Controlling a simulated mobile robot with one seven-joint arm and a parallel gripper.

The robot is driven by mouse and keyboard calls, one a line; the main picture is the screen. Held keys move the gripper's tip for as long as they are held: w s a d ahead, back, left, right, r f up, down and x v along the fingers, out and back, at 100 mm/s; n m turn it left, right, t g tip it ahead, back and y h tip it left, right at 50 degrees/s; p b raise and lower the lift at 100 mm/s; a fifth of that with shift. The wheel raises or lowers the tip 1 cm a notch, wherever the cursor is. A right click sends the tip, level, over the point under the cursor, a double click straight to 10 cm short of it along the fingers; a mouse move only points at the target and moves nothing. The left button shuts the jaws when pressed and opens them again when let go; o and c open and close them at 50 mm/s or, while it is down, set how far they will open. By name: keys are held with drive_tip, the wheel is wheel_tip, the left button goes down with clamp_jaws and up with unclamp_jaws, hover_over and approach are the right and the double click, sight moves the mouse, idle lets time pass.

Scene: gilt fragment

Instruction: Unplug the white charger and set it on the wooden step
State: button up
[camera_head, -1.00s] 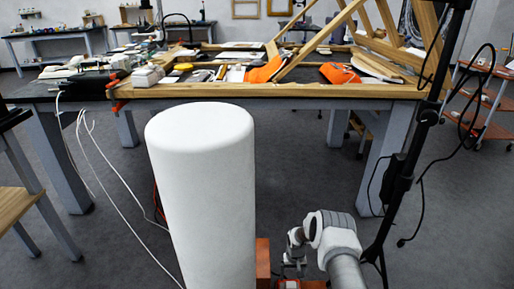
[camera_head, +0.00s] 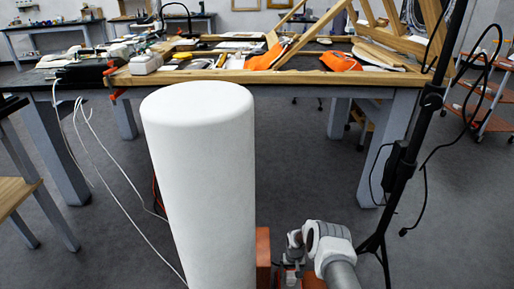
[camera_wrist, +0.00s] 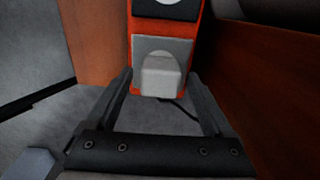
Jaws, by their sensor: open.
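The pale grey-white charger (camera_wrist: 160,74) sits on a grey socket plate (camera_wrist: 181,48) on an orange post in the wrist view. My gripper (camera_wrist: 160,79) is open, one finger on either side of the charger; I cannot tell whether either finger touches it. A dark cable shows below the charger. In the head view my gripper (camera_head: 291,272) is low, right of my white column, and the charger cannot be made out there. A wooden-topped piece (camera_head: 12,194) stands at the left edge; I cannot tell whether it is the wooden step.
Reddish-brown wooden panels stand left (camera_wrist: 92,38) and right (camera_wrist: 265,90) of the gripper in the wrist view, leaving a narrow space. A cluttered workbench (camera_head: 275,78) stands ahead. A black stand (camera_head: 403,160) with hanging cables is right of my arm. White cables hang at left.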

sight(291, 274)
drive_tip(key=shift+f, duration=1)
idle(0.5)
clamp_jaws()
idle(0.4)
drive_tip(key=shift+r+p, duration=2.2)
drive_tip(key=shift+r, duration=0.85)
